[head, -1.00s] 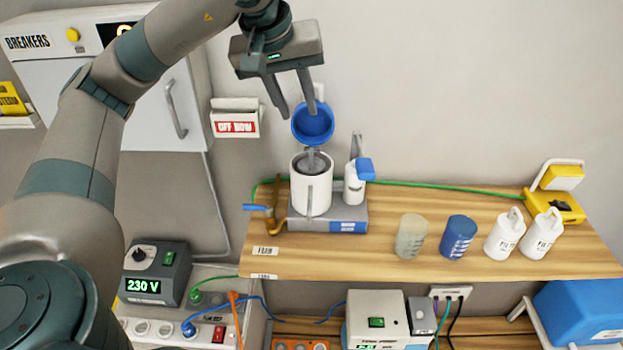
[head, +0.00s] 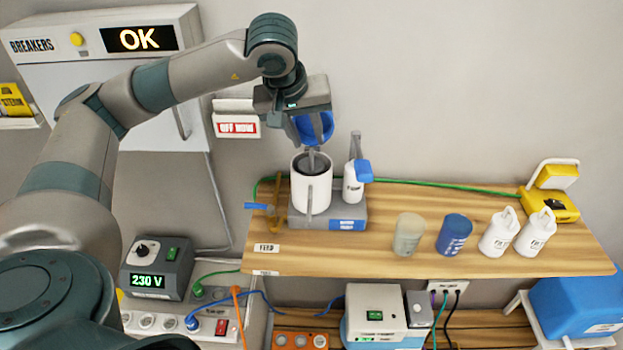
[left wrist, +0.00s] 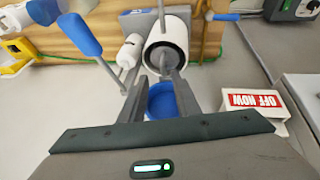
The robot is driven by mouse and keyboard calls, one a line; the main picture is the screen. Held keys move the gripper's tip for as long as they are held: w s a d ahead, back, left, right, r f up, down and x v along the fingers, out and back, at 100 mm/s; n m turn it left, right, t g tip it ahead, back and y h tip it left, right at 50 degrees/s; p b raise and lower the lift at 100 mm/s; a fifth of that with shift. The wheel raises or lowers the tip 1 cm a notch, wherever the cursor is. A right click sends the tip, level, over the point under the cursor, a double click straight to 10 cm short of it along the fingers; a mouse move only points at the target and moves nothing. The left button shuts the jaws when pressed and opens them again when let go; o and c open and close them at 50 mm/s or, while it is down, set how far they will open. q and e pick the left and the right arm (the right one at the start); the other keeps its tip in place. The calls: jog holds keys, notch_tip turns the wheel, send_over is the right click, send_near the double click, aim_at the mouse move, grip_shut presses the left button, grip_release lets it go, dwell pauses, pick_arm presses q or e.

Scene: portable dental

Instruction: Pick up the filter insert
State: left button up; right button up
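A white canister (head: 312,196) stands upright on a grey base on the wooden shelf. A dark grey insert with an upright stem (head: 312,160) sits in its open mouth; I take it to be the filter insert. I cannot tell whether anything touches. My right gripper is not in view.
A clear cup (head: 408,234), a blue cup (head: 453,234) and two white filter bottles (head: 500,232) stand farther right. An "OFF NOW" box (head: 237,127) is on the wall at left.

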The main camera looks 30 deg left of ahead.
aim_at(311, 152)
pick_arm(q)
jog(key=shift+w+a+f+p, duration=0.15)
jog(key=shift+f+p, duration=0.25)
jog(key=shift+p, duration=0.05)
jog(key=p+x, duration=0.2)
jog(key=x, duration=0.1)
jog(key=shift+a+f, duration=0.15)
jog(key=shift+f, duration=0.2)
jog(key=shift+w+f, duration=0.2)
jog(key=shift+f, duration=0.05)
grip_shut()
dwell(0.9)
